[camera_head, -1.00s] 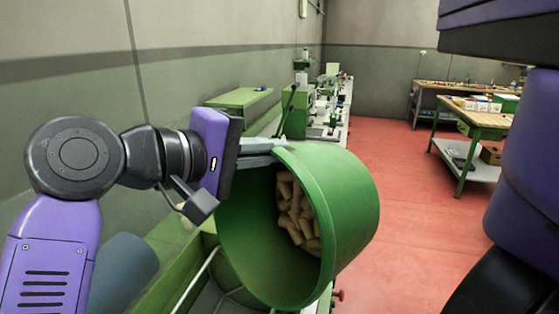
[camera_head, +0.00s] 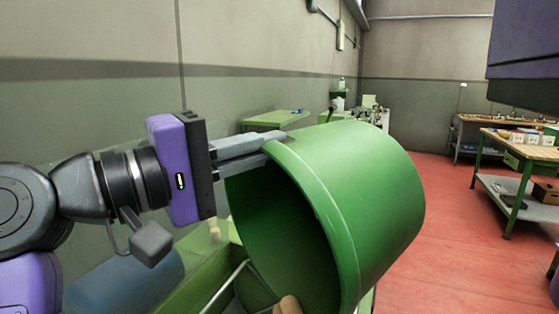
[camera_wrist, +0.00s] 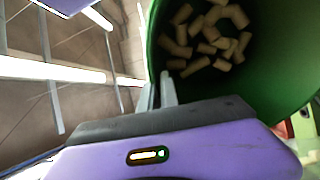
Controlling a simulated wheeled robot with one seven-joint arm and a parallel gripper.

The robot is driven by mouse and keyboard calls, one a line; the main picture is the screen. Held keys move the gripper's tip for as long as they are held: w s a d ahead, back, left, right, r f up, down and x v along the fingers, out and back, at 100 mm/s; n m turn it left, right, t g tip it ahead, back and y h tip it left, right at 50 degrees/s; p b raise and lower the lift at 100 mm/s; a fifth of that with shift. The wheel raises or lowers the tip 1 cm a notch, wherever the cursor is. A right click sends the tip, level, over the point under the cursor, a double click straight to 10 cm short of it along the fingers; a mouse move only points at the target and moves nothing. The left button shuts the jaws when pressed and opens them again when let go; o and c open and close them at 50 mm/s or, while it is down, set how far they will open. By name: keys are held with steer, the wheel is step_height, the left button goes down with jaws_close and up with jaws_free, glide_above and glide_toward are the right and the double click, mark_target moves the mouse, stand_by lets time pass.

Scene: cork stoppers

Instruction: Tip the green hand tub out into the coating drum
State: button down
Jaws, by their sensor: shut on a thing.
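My gripper (camera_head: 262,147) is shut on the rim of the green tub (camera_head: 375,195), at the upper left of its mouth. The tub is tipped well over, its mouth facing down and toward the lower left. In the head view its inside is dark, with one tan cork piece (camera_head: 288,305) at the lower lip. In the wrist view several corks (camera_wrist: 205,40) show against the dark inside of the tub (camera_wrist: 275,60); I cannot tell whether they rest or fall. A green open-topped structure (camera_head: 225,285) lies below the mouth; I cannot tell if it is the coating drum.
A blue-grey cylinder (camera_head: 130,282) stands at the lower left, behind my arm. A green bench (camera_head: 262,120) and small machines stand along the wall behind the tub. Wooden-topped workbenches (camera_head: 525,143) stand at the right. The red floor (camera_head: 455,240) between is clear.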

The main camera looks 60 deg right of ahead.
steer(key=w+a+g+h+b, duration=0.1)
steer(key=w+a+h+b, duration=0.1)
steer(key=a+b, duration=0.3)
steer(key=shift+w+a+r, duration=0.15)
steer(key=shift+w+a, duration=0.05)
steer(key=shift+w, duration=0.3)
stand_by(0.9)
